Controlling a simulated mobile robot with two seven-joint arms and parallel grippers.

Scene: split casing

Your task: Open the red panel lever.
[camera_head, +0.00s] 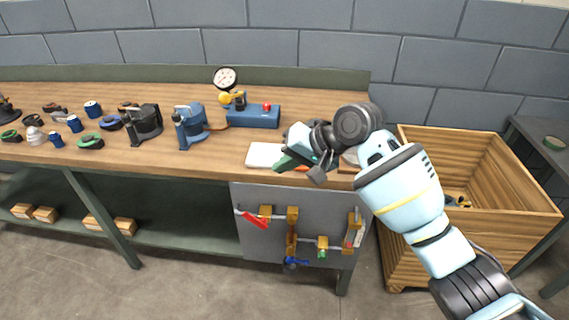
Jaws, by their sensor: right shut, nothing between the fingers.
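The red lever (256,219) is on the grey panel (262,250) fixed below the workbench's front edge. It sits at the panel's upper left, on a thin pipe, and slants down to the right. My right gripper (298,168) is shut and empty at the bench's front edge, above and to the right of the red lever and apart from it. Its fingers are partly hidden by its own body and lie close to a white board. My left gripper is not in view.
The panel also carries a blue valve handle (295,263), a green one (322,253) and brass blocks. A white board (264,155) lies on the bench. A blue box with a gauge (225,78) stands behind. A wooden crate (480,225) stands at the right.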

